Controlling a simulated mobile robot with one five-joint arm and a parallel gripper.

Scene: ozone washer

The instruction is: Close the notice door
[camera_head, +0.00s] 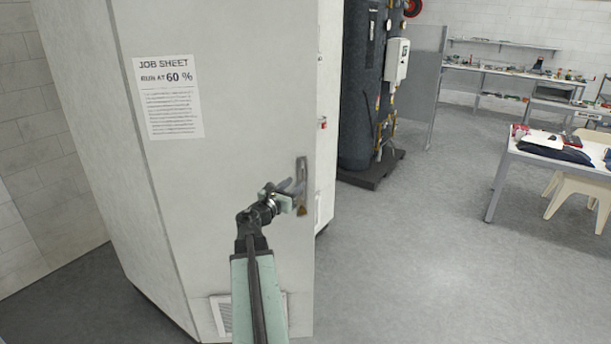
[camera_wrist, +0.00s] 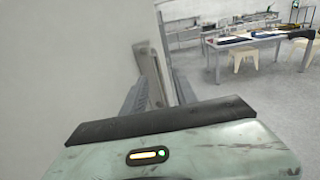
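The notice door (camera_head: 225,190) is the tall pale panel with a job sheet (camera_head: 168,97) that reads "RUN AT 60 %". A metal handle (camera_head: 302,180) sits near its right edge. The cabinet side shows just beyond that edge; the exact door angle is hard to tell. My gripper (camera_head: 291,200) is at the handle's lower part in the head view. In the wrist view, my gripper (camera_wrist: 164,88) has its two fingers apart, with the handle plate (camera_wrist: 147,65) and the door's edge just ahead. Whether a finger touches the handle cannot be told.
A dark tank (camera_head: 365,90) on a low base stands behind the cabinet to the right. A white table (camera_head: 500,170) with folded dark cloth and pale stools stands further right. Grey floor (camera_head: 420,270) is clear in the right foreground.

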